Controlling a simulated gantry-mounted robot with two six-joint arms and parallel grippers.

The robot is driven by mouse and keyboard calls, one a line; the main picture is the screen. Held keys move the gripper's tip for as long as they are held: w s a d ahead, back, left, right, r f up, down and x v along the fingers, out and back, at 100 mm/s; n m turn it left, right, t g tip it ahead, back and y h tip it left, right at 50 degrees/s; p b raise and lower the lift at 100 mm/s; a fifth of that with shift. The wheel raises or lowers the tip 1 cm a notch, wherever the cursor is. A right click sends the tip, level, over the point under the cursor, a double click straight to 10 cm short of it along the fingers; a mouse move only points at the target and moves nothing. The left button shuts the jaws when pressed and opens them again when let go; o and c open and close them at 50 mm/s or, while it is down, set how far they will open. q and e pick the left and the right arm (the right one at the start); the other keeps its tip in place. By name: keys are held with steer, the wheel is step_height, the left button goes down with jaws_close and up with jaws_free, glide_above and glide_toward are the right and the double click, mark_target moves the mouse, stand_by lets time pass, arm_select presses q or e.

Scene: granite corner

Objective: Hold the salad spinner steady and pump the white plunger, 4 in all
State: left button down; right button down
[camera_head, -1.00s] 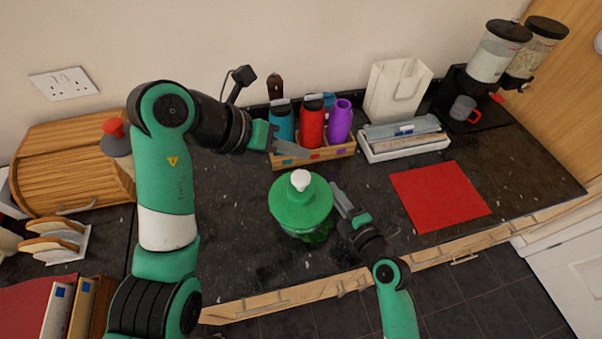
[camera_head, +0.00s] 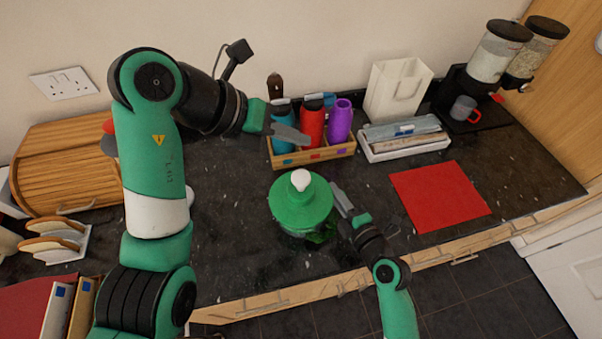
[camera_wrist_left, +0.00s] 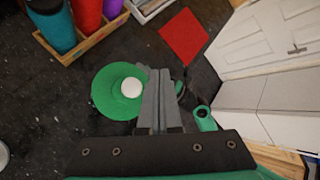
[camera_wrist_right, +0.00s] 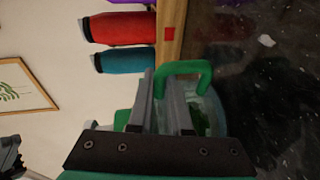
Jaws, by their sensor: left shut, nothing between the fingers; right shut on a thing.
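The salad spinner has a round green lid (camera_head: 287,208) and a clear bowl with green leaves inside; it stands upright on the dark counter. The white plunger (camera_head: 300,179) stands up from the middle of the lid, and shows in the left wrist view (camera_wrist_left: 131,87). My left gripper (camera_head: 307,140) is shut and empty, raised above the spinner and apart from the plunger. My right gripper (camera_head: 336,188) is shut on the spinner at its right side.
A wooden crate (camera_head: 335,154) with blue, red and purple bottles stands behind the spinner. A red mat (camera_head: 440,196) lies to the right, near a white tray (camera_head: 405,152). A bread box (camera_head: 70,165) is at left. The counter around the spinner is clear.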

mark_target(298, 178)
arm_select(q)
steer(key=shift+f, duration=4.25)
steer(key=shift+f, duration=0.15)
steer(key=shift+f, duration=0.25)
steer(key=shift+f, duration=1.6)
steer(key=shift+r, duration=2)
steer(key=shift+r, duration=2.5)
